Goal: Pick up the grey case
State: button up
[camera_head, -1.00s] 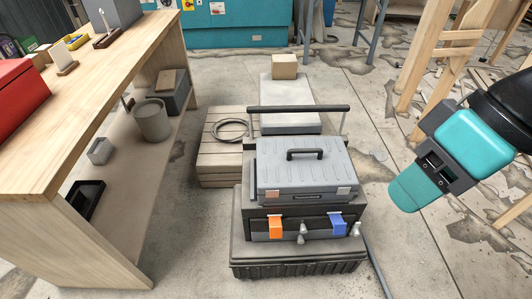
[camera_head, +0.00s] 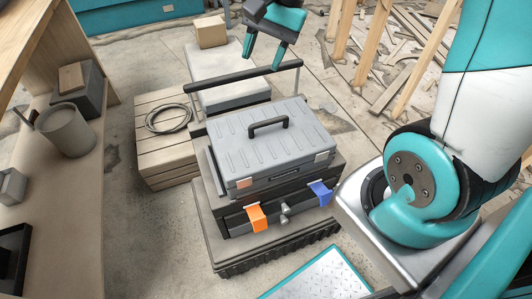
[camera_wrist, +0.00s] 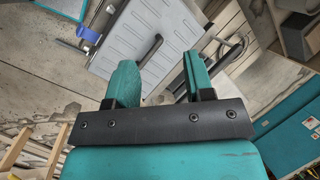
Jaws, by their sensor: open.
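The grey case (camera_head: 272,140) has a ribbed lid and a black handle. It lies flat on top of a black toolbox (camera_head: 290,205) with an orange and a blue latch. The case also shows in the wrist view (camera_wrist: 140,38), with its handle (camera_wrist: 148,50) just beyond my fingers. My gripper (camera_head: 262,58) is open and empty. In the head view it is above and behind the case, near the toolbox's raised bar, fingers pointing down. In the wrist view the two teal fingers (camera_wrist: 157,75) stand apart with nothing between them. The gap between fingers and handle is unclear.
A black raised bar (camera_head: 240,74) stands behind the case. A wooden crate (camera_head: 160,150) with a coiled cable (camera_head: 168,118) is at left. A grey box (camera_head: 232,92) and a cardboard box (camera_head: 210,31) are behind. A workbench (camera_head: 70,185) stands further left.

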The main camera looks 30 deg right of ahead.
jog(key=w+d+f+m+b, duration=0.4)
jog(key=w+d+f+m, duration=0.1)
jog(key=d+f+m, duration=0.6)
jog(key=b, duration=0.2)
send_near(269, 123)
jog(key=f, duration=0.4)
jog(key=shift+w+a+f, duration=0.1)
jog(key=shift+a+f, duration=0.1)
jog(key=shift+a, duration=0.05)
jog(key=shift+w+a+b+x, duration=0.15)
jog(key=shift+b+x, duration=0.2)
jog(key=shift+x, duration=1.2)
jog(key=shift+w+a+b+x, duration=0.15)
jog(key=shift+b+x, duration=0.15)
jog(key=shift+x, duration=1.2)
jog(key=shift+r, duration=0.1)
jog(key=shift+f, duration=0.25)
grip_shut()
jog(key=shift+r+t, duration=0.1)
jog(key=shift+t, duration=0.2)
